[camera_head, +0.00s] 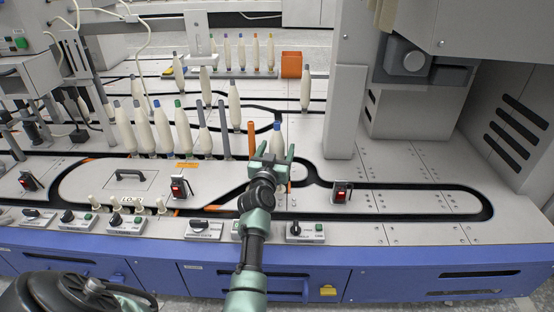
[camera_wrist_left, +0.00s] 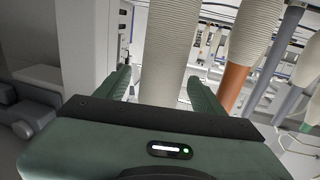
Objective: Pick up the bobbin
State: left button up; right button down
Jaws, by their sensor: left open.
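A cream wound bobbin (camera_head: 277,141) with a blue top stands upright on the machine deck, just beyond my left gripper (camera_head: 273,153). In the left wrist view, the bobbin (camera_wrist_left: 168,45) rises between the two green fingers of the left gripper (camera_wrist_left: 160,88), with one finger on each side. The fingers are open, and I cannot tell whether either touches it. My right gripper is not in view.
An orange post (camera_head: 251,138) stands close left of the bobbin. Several cream bobbins (camera_head: 164,128) stand in a row further left. A grey column (camera_head: 345,112) rises to the right. An orange box (camera_head: 291,65) sits at the back. The front right deck (camera_head: 400,198) is clear.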

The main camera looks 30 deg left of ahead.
pick_arm(q)
grip_shut()
jog(key=shift+r, duration=0.1)
